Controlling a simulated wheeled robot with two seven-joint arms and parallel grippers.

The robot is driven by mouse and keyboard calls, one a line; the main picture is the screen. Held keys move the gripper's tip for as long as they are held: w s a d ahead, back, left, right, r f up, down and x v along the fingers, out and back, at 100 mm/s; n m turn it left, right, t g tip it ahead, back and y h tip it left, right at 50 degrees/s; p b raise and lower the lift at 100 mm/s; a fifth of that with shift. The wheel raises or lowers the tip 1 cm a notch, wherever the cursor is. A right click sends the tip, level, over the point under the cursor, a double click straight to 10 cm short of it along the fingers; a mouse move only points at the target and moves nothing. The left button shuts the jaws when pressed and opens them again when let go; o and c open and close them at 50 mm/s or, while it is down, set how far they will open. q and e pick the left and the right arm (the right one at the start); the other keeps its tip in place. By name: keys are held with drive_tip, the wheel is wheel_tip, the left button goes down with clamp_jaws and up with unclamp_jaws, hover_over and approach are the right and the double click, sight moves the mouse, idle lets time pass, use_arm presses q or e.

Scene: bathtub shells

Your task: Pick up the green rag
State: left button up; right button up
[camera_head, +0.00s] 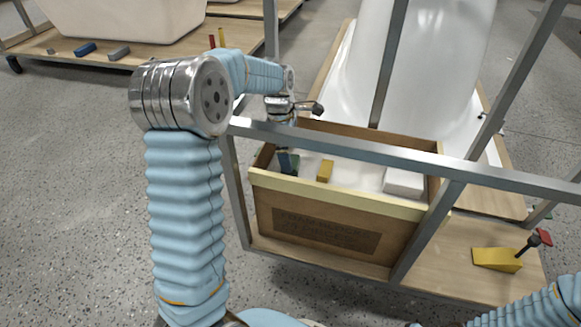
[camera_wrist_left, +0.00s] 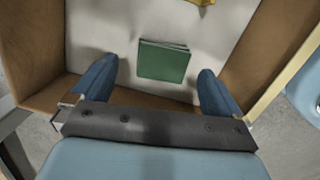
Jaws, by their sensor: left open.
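The green rag (camera_wrist_left: 163,61) is a folded square lying on the pale floor inside a wooden box, near one wall. In the head view only a small green part of it (camera_head: 293,164) shows beside my gripper. My left gripper (camera_head: 285,161) reaches down into the left end of the box (camera_head: 410,206). In the left wrist view its two blue fingers are apart, one on each side of the rag (camera_wrist_left: 158,73), with nothing held between them. My right gripper is outside the head view; only part of my right arm shows at the bottom right.
The box also holds a yellow block (camera_head: 325,171) and a white block (camera_head: 403,183). A metal rail (camera_head: 350,150) crosses above the box, with slanted posts around it. A yellow wedge (camera_head: 495,259) lies on the wooden board at right. A white tub shell (camera_head: 440,70) stands behind.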

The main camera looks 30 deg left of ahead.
use_arm(q)
drive_tip(key=f, duration=0.4)
drive_tip(key=shift+d+b, duration=0.25)
drive_tip(key=shift+b, duration=0.1)
drive_tip(key=shift+c, duration=0.2)
drive_tip(key=c, duration=1)
wheel_tip(320, 180, up, 10)
drive_tip(key=shift+r+p, duration=0.1)
drive_tip(key=shift+p, duration=1.15)
drive_tip(key=o, duration=0.5)
drive_tip(key=shift+c, duration=0.2)
drive_tip(key=c, duration=0.3)
